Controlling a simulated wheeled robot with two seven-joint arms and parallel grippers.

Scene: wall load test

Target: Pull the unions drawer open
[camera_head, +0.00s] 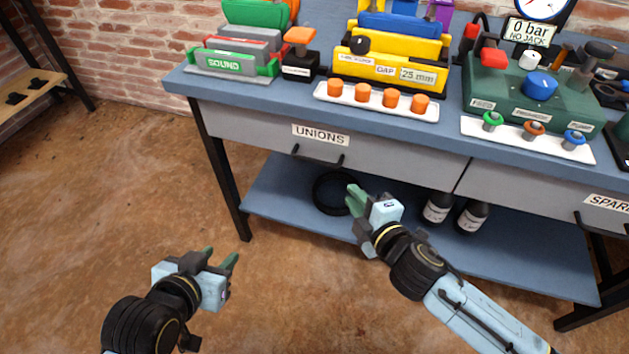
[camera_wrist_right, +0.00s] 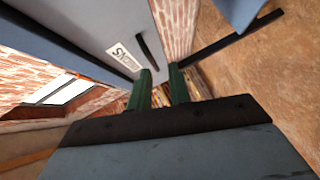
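The unions drawer (camera_head: 250,132) is a grey front under the left part of the blue bench top, with a white UNIONS label (camera_head: 320,135) and a black bar handle (camera_head: 318,157). It looks shut. My right gripper (camera_head: 355,199) is open and empty, below and right of the handle in the head view. In the right wrist view, the handle (camera_wrist_right: 147,50) lies ahead of the open green fingertips (camera_wrist_right: 159,80), apart from them; the label (camera_wrist_right: 123,60) shows beside it. My left gripper (camera_head: 220,257) is open and empty over the floor, well away from the drawer.
A second drawer (camera_head: 540,190) with a black handle is on the right. A lower blue shelf (camera_head: 290,200) holds a black ring (camera_head: 330,205) and dark bottles (camera_head: 455,211). Orange caps (camera_head: 391,97) stand on the bench. The floor (camera_head: 110,200) left of the bench is clear.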

